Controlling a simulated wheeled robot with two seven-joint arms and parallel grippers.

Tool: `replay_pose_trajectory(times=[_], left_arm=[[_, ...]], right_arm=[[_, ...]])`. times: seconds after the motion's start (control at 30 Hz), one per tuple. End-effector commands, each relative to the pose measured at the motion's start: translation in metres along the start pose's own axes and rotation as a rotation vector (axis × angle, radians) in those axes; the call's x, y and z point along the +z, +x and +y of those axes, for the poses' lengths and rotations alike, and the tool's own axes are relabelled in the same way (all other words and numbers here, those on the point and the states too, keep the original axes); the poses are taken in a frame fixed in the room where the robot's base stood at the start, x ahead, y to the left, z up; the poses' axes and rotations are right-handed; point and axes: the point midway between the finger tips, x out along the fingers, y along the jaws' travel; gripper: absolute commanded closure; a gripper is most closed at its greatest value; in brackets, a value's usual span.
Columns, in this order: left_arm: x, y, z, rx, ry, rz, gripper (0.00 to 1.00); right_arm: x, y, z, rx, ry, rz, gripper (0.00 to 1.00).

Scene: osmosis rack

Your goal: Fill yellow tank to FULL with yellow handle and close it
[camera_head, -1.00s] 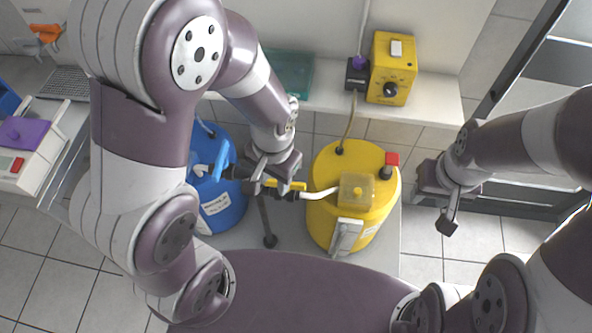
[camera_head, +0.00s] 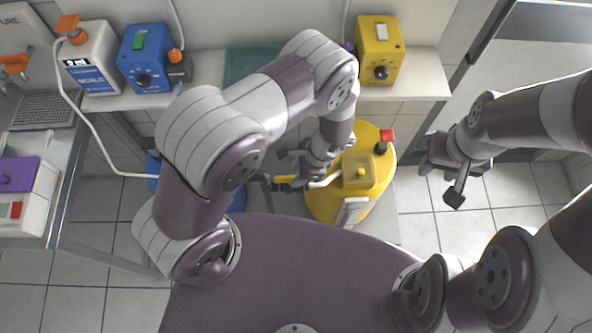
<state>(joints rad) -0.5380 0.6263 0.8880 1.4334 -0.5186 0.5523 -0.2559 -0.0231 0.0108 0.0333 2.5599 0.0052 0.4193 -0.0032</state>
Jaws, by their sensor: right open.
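The yellow tank (camera_head: 376,205) stands on the floor right of centre, with a red cap, a pale yellow box on top and a white panel at its front. A small yellow handle (camera_head: 284,179) sits on the line left of the tank, beside a white bent tube. My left gripper (camera_head: 300,183) is at this line, close to the handle, partly covered by its own wrist; its fingers are too small and dark to tell open or shut. My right gripper (camera_head: 442,180) is open and empty, right of the tank. The level reading cannot be made out.
A blue tank (camera_head: 239,201) is mostly hidden behind my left arm. A shelf (camera_head: 420,75) behind holds a yellow pump box (camera_head: 380,45), a blue pump box (camera_head: 145,58) and a scale (camera_head: 92,62). A bench stands at left. Tiled floor (camera_head: 425,225) right of the tank is clear.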

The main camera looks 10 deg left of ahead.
Motion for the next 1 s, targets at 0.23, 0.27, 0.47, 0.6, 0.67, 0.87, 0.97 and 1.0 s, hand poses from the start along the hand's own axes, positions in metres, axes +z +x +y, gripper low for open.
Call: replay_pose_trajectory(times=[0.23,0.27,0.47,0.6,0.67,0.87,0.97,1.0], left_arm=[[0.0,0.019,-0.001,-0.001,-0.001,0.002,0.61],[-0.001,0.019,-0.001,-0.001,-0.001,0.002,0.61],[-0.001,0.019,-0.001,-0.001,-0.002,0.002,0.74],[-0.001,0.019,-0.001,-0.001,-0.002,0.002,1.0],[0.0,0.018,-0.001,-0.001,-0.002,0.002,1.0],[-0.001,0.019,-0.001,-0.008,0.015,0.002,1.0],[-0.001,0.019,0.0,-0.021,0.046,0.001,1.0],[-0.001,0.019,0.0,-0.028,0.063,0.002,1.0]], right_arm=[[0.0,-0.004,0.0,0.0,0.0,0.0,0.57],[0.0,-0.003,0.0,0.0,0.0,0.0,0.57],[0.0,-0.003,0.0,0.0,0.0,0.0,0.57],[0.0,-0.003,0.0,0.0,0.0,0.0,0.57],[0.0,-0.003,0.0,0.0,0.0,0.0,0.57],[0.0,-0.002,0.0,0.0,0.0,0.0,0.57],[0.0,0.0,0.0,0.0,0.0,0.0,0.57],[0.0,0.001,0.0,0.0,0.0,0.0,0.57]])
